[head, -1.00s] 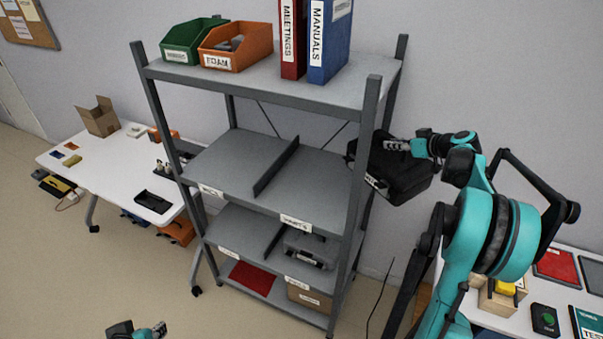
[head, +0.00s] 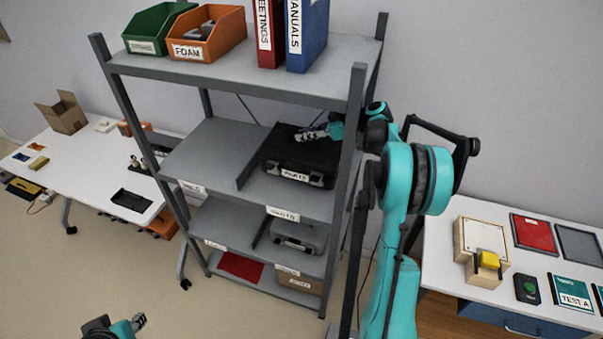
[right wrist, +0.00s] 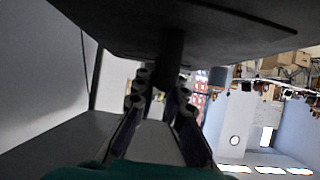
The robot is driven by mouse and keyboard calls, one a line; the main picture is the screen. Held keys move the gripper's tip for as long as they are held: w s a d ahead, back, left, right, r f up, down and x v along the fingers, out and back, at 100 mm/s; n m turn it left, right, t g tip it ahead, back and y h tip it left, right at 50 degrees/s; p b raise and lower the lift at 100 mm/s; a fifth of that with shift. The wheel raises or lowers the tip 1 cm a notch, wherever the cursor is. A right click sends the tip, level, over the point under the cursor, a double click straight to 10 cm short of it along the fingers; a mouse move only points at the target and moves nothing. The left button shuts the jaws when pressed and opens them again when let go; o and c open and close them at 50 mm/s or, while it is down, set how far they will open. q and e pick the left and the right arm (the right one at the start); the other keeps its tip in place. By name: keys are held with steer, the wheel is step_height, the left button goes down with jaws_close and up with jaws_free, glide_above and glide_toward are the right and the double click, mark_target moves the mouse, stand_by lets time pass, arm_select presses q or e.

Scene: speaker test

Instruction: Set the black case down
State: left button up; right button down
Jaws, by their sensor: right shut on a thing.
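The black case (head: 298,158) is in the right compartment of the rack's upper middle shelf (head: 208,148), right of the divider, its white label facing front. It looks level; I cannot tell whether its underside touches the board. My right gripper (head: 312,134) reaches in past the right front post and is shut on the case at its top. In the right wrist view, the fingers (right wrist: 158,95) close around a dark upright part under a broad dark surface. My left gripper (head: 138,321) is low at the bottom left, away from the rack; its jaw opening is unclear.
The right front post (head: 350,135) stands close beside my right arm. Green and orange bins (head: 208,34) and two binders fill the top shelf. A grey case (head: 300,236) is on the shelf below. The left compartment is empty. White tables stand on both sides.

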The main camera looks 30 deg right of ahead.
steer(key=shift+w+d+f+b, duration=0.1)
steer(key=shift+w+d+b, duration=0.2)
steer(key=shift+w+b, duration=0.1)
steer(key=shift+w+d+f+b, duration=0.1)
steer(key=shift+w+d+b, duration=0.3)
steer(key=shift+d+b, duration=0.2)
steer(key=shift+w+d+f, duration=0.1)
steer(key=shift+d+f, duration=0.1)
steer(key=shift+f, duration=0.1)
step_height(320, 180, down, 8)
steer(key=shift+a+f+b, duration=0.1)
steer(key=shift+b, duration=0.65)
steer(key=shift+f, duration=0.4)
steer(key=shift+r, duration=0.1)
